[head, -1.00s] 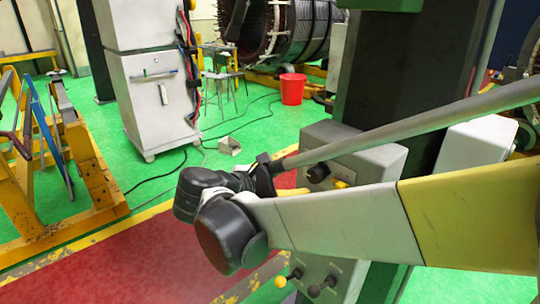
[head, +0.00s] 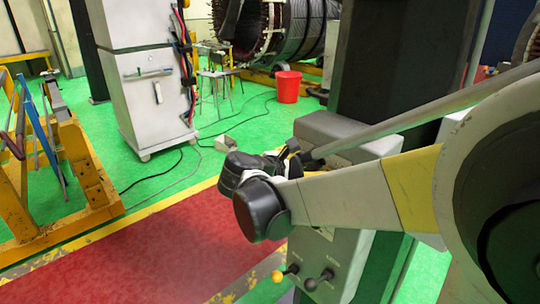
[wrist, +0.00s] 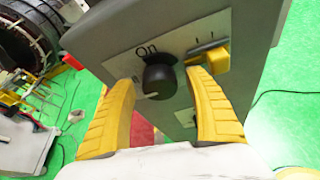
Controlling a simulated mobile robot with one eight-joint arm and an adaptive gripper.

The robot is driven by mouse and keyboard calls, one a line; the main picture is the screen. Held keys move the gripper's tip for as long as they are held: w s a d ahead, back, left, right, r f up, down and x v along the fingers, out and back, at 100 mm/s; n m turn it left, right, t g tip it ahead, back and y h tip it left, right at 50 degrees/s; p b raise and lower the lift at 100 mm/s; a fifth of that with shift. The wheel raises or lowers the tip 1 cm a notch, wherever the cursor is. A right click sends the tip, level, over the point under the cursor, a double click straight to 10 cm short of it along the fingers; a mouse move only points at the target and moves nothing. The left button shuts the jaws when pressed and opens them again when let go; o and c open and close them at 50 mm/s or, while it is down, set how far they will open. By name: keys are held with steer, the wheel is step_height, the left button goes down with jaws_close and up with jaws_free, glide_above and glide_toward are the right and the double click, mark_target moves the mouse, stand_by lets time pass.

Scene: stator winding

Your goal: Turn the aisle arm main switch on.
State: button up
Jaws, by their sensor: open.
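The switch is a round black knob (wrist: 160,78) on a pale plate on the grey box, with the marking "on" above it in the wrist view. My gripper (wrist: 171,82) is open, with one yellow finger on each side of the knob. I cannot tell whether either finger touches it. The grey box (head: 322,127) also shows in the head view, on the dark column. There my own arm hides the knob and the fingers.
A yellow block (wrist: 216,61) with a grey bar sits right of the knob, close to the right finger. Below my arm, a yellow-ball lever (head: 278,277) and a black-ball lever (head: 312,283) stick out. A white cabinet (head: 150,85) stands at the back left.

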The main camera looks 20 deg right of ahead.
steer(key=shift+c, duration=0.2)
steer(key=c, duration=1.2)
steer(key=shift+o, duration=0.3)
steer(key=m+t, duration=0.2)
steer(key=m, duration=0.1)
steer(key=shift+s, duration=0.1)
steer(key=m+t+b, duration=0.1)
steer(key=m+t, duration=0.1)
steer(key=m, duration=0.1)
steer(key=shift+f, duration=0.1)
steer(key=m+t+b, duration=0.1)
steer(key=m, duration=0.1)
steer(key=m+b, duration=0.1)
steer(key=m, duration=0.1)
steer(key=shift+f+t+h, duration=0.1)
steer(key=shift+t+h, duration=0.2)
steer(key=shift+t, duration=0.1)
steer(key=shift+m+t+h+b, duration=0.6)
steer(key=shift+m+b, duration=0.85)
steer(key=shift+m, duration=0.55)
